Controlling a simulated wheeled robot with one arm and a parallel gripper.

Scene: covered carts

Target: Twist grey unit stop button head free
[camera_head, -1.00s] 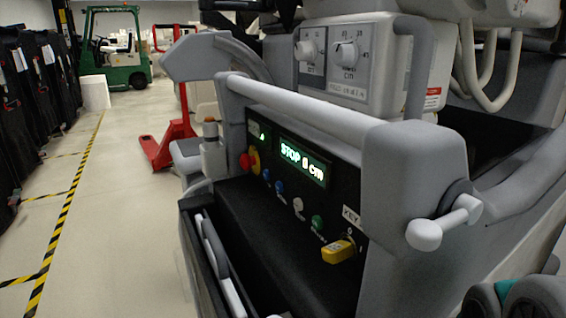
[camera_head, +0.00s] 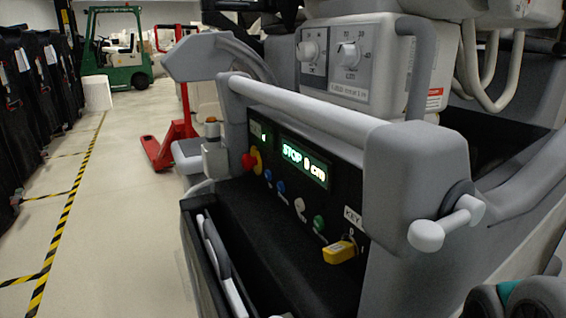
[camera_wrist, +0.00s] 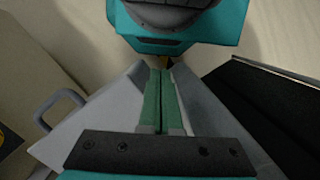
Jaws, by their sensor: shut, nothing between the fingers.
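The grey unit (camera_head: 400,165) fills the right half of the head view. Its dark control panel faces left. The red stop button head (camera_head: 248,161) sits at the panel's far end, on a yellow base (camera_head: 256,163), and sticks out to the left. From this angle I cannot tell if the head is pressed in or out. A green display (camera_head: 303,163) beside it reads STOP. The button is not recognisable in the wrist view.
A yellow key (camera_head: 339,252) and several coloured buttons line the panel. A grey bar (camera_head: 300,105) runs above it, and a dark open tray (camera_head: 200,235) lies below. A red pallet truck (camera_head: 170,145) and green forklift (camera_head: 117,45) stand behind.

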